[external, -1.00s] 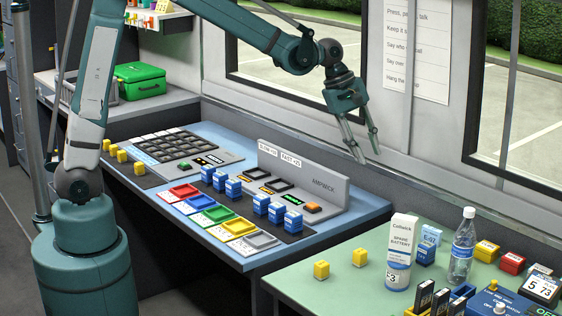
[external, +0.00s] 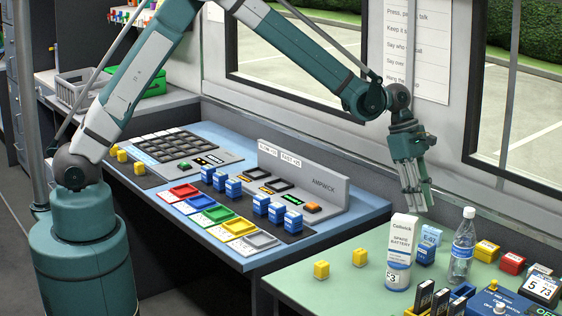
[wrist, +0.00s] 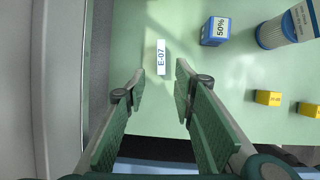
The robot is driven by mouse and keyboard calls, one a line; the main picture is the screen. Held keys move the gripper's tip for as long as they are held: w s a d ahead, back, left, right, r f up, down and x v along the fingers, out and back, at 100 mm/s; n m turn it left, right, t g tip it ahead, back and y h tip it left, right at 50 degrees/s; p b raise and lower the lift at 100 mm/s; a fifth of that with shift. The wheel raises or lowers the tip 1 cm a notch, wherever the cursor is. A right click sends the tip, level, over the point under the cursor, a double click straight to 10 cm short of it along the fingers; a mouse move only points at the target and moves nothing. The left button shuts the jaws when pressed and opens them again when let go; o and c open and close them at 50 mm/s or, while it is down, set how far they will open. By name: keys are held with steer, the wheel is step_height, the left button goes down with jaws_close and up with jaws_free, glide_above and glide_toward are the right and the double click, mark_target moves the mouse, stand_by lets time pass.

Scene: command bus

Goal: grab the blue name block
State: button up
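My gripper (external: 415,205) hangs above the back of the green table, fingers pointing down. In the wrist view its fingers (wrist: 160,76) are apart with nothing between them. A slim block labelled E-07 (wrist: 161,57) lies below, just beyond the fingertips in that view; its top is white with blue lettering. In the external view its light-blue face (external: 431,235) stands behind a smaller blue block (external: 425,256). That blue block shows in the wrist view with a 50% label (wrist: 215,31), right of E-07. Several blue blocks (external: 277,213) stand on the console; their labels are too small to read.
Two yellow blocks (external: 321,270) lie at the front left. A wall and window run behind. The table around E-07's left side is clear.

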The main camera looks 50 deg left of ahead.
mark_target(432, 228)
steer(key=shift+w+d+f, duration=0.1)
steer(key=shift+d+f, duration=0.55)
steer(key=shift+d, duration=0.1)
steer(key=shift+x, duration=1.25)
steer(key=shift+d+b+x, duration=0.2)
steer(key=shift+b+x, duration=0.3)
steer(key=shift+x, duration=2.1)
jaws_close()
